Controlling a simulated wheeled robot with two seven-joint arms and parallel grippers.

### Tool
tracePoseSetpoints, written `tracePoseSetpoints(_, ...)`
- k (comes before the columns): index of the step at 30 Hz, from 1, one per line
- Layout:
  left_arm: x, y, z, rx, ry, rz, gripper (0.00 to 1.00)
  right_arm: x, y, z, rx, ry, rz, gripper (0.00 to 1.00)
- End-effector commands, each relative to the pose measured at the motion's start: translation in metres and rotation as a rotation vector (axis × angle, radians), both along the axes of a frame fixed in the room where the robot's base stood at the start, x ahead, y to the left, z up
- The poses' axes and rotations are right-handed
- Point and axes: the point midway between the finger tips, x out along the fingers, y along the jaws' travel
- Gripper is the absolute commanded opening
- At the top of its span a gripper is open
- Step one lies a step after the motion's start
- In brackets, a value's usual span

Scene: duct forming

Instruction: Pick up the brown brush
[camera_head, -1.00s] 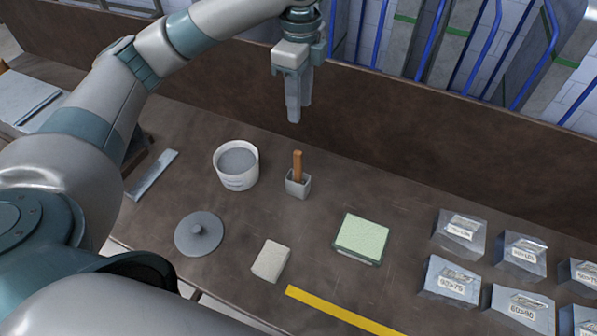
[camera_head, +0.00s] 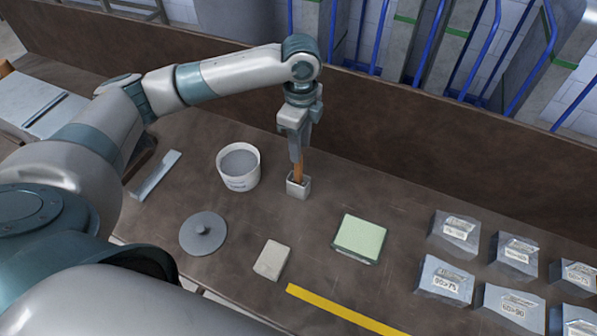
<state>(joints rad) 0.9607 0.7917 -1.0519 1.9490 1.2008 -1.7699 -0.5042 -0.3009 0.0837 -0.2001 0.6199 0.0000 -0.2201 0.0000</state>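The brown brush (camera_head: 298,174) stands upright in a small grey square holder (camera_head: 298,190) on the dark brown table. Only the lower part of its handle shows below my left gripper. My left gripper (camera_head: 297,157) points straight down over the brush, with its fingers at the upper part of the handle. The fingers overlap the handle in this view, and I cannot tell whether they are closed on it. My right gripper is not in view.
A white bucket (camera_head: 239,166) stands just left of the holder. A round grey lid (camera_head: 203,233), a beige block (camera_head: 271,260), a green pad (camera_head: 359,238) and a yellow strip (camera_head: 340,310) lie nearer. Several labelled metal pieces (camera_head: 445,280) lie at right. A raised board (camera_head: 420,140) runs behind.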

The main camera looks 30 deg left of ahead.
Motion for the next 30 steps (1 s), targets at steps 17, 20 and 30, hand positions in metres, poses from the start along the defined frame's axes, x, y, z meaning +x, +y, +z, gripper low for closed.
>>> tracePoseSetpoints(17,-0.003,0.000,-0.011,0.000,0.002,0.001,0.34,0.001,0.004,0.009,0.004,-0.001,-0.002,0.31)
tracePoseSetpoints(20,-0.005,0.001,-0.022,0.000,0.004,0.002,0.34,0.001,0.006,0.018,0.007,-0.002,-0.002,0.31)
tracePoseSetpoints(30,-0.006,0.002,-0.055,0.000,-0.001,-0.001,0.34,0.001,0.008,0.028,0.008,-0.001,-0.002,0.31)
